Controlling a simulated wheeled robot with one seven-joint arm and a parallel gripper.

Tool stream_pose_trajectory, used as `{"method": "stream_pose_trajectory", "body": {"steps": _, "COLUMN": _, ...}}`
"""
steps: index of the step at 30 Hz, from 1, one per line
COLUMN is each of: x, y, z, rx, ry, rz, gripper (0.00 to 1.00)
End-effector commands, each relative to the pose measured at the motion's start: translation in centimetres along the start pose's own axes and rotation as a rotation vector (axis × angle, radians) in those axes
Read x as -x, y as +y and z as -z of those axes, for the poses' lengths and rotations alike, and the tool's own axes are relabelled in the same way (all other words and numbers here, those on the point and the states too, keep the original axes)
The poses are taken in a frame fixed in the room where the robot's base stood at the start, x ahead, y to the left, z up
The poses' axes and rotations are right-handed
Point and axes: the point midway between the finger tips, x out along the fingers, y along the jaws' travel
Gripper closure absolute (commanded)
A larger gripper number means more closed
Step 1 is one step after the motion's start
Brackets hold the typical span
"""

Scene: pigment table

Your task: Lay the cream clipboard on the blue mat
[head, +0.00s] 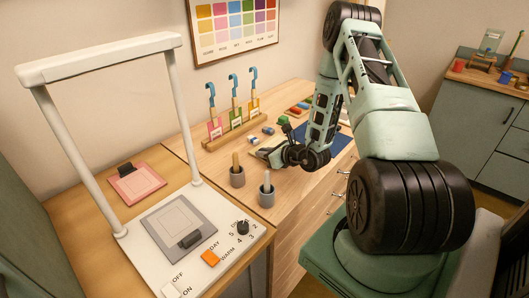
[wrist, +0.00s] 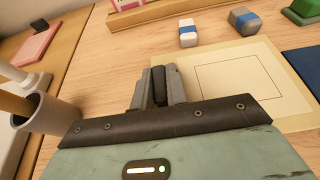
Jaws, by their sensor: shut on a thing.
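The cream clipboard (wrist: 236,56) lies just beyond and to the right of my gripper (wrist: 158,88) in the wrist view, with a dark square outline on its face. The gripper is shut on its black clip (wrist: 158,84). In the head view my gripper (head: 275,157) hides most of the clipboard, and only a pale edge (head: 263,152) shows. I cannot tell whether the board touches the table or hangs just above it. The blue mat (wrist: 305,63) is right of the clipboard in the wrist view; in the head view it shows partly behind my arm (head: 338,144).
Grey pots with sticks (head: 266,197) (wrist: 45,118) stand near the gripper. A rack of hooked brushes (head: 236,128) stands along the wall. A white-framed stand (head: 145,262) and a pink clipboard (head: 137,184) are left.

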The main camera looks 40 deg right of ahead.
Motion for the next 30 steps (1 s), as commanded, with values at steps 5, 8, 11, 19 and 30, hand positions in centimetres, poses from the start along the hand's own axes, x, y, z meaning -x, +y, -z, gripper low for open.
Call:
{"method": "stream_pose_trajectory", "body": {"steps": 5, "x": -0.1, "y": 0.0, "z": 0.1, "rx": 0.0, "ry": -0.001, "rz": 0.0, "gripper": 1.0}}
{"method": "stream_pose_trajectory", "body": {"steps": 8, "x": -0.1, "y": 0.0, "z": 0.3, "rx": 0.0, "ry": 0.0, "rz": 0.0, "gripper": 0.8}}
{"method": "stream_pose_trajectory", "body": {"steps": 11, "x": -0.1, "y": 0.0, "z": 0.3, "rx": 0.0, "ry": 0.0, "rz": 0.0, "gripper": 0.64}}
{"method": "stream_pose_trajectory", "body": {"steps": 19, "x": 0.0, "y": 0.0, "z": 0.1, "rx": 0.0, "ry": 0.0, "rz": -0.001, "gripper": 0.64}}
{"method": "stream_pose_trajectory", "body": {"steps": 30, "x": 5.5, "y": -0.1, "z": 0.2, "rx": -0.001, "ry": 0.002, "rz": 0.002, "gripper": 0.64}}
